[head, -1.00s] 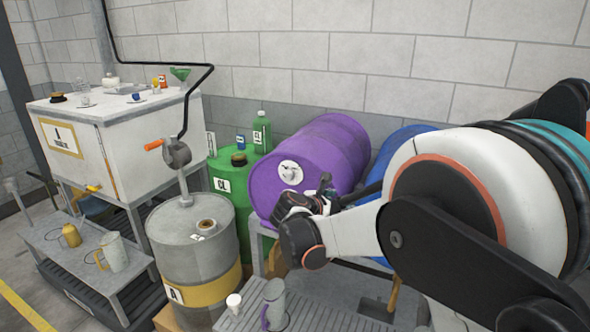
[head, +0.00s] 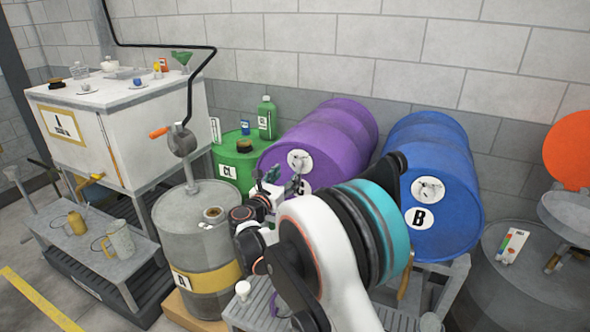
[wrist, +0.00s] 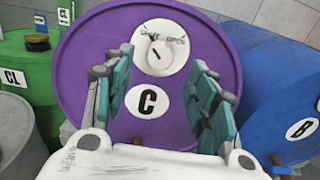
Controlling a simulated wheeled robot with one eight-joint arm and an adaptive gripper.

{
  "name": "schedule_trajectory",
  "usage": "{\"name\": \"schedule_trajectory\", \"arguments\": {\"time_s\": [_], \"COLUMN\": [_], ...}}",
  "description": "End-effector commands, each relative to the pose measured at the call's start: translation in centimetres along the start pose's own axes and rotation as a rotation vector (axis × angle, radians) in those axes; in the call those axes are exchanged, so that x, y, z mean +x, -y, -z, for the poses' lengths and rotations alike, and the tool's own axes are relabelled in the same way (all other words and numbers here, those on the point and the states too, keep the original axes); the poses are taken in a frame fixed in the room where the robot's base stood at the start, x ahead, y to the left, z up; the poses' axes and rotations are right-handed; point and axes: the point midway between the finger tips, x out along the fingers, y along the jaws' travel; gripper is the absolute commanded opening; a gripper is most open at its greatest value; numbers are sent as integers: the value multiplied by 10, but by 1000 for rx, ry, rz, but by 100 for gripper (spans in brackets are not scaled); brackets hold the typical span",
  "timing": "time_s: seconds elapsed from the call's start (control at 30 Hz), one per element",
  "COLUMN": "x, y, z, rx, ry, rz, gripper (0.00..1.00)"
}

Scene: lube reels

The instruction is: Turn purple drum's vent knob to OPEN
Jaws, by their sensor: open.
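The purple drum (head: 322,143) lies on its side on a rack, its round end facing me. It fills the middle of the wrist view (wrist: 85,60), with a black C on a white label. Its vent knob (wrist: 159,55) is a pale round piece with a dark line, set in a white disc near the top of the drum's end. The white disc also shows in the head view (head: 299,161). My gripper (wrist: 163,92) is open and empty. Its teal-padded fingers are spread to either side, in front of the drum end and below the knob in the picture.
A blue drum (head: 428,150) marked B lies to the right. A green drum (head: 235,163) is on the left. A grey drum (head: 195,245) with a yellow band stands in front, close to my gripper. A white cabinet (head: 95,130) stands at far left.

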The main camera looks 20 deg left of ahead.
Motion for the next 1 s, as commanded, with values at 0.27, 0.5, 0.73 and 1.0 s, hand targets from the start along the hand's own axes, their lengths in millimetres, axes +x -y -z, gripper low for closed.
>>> {"name": "schedule_trajectory", "arguments": {"time_s": [0.27,0.5,0.73,1.0], "x": [50,67,69,69], "y": [1,0,0,0], "z": [2,0,0,0], "rx": [0,1,1,1], "ry": [0,-1,-1,-1], "rz": [2,-1,0,0], "gripper": [52,52,52,8]}}
